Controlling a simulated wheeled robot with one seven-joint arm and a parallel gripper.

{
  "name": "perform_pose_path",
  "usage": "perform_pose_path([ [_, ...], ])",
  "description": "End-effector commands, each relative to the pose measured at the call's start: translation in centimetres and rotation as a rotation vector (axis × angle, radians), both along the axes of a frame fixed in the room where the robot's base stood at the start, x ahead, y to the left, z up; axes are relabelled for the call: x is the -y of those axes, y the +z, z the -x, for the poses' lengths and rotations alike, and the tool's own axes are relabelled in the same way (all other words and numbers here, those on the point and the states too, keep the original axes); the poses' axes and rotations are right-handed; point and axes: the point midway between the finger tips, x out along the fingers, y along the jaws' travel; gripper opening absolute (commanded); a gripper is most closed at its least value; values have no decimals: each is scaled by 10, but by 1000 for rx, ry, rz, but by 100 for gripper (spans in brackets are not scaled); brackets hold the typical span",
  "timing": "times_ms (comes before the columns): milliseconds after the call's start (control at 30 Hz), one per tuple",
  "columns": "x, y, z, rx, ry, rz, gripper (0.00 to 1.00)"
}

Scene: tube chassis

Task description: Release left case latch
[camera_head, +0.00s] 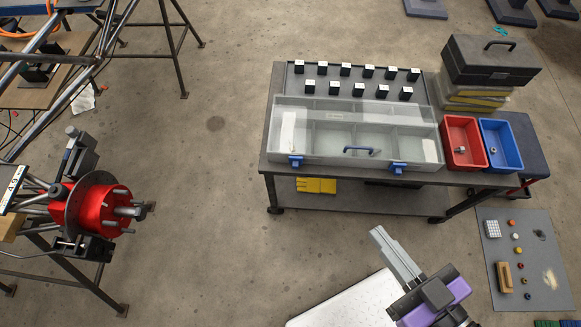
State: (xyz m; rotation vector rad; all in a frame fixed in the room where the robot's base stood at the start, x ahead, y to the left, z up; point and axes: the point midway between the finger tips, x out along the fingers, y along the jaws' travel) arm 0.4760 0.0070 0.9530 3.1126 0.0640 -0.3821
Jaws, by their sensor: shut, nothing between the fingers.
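The grey case (386,152) with a clear lid lies on the table, its front facing me. The left case latch (296,161) is blue and sits on the front wall near the left end. The lid looks closed; whether each latch is fastened is too small to tell. My gripper (378,232) is shut and empty, below and right of the left latch in the picture, apart from the case.
The case stands on a dark table (268,131). A red bin (461,145) and a blue bin (502,147) stand right of it. Several black-and-white blocks (345,70) line the back. A dark toolbox (490,60) is behind right. Floor left of the table is clear.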

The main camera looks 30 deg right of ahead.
Motion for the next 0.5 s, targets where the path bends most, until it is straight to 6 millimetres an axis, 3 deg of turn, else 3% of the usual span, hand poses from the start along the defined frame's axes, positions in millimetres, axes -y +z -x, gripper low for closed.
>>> perform_pose_path([
  [133, -18, -14, -31, 87, 85, -5, 0],
  [267, -42, -43, -57, 133, 180, 28, 0],
  [500, -92, -128, -102, 107, 347, 160, 0],
])
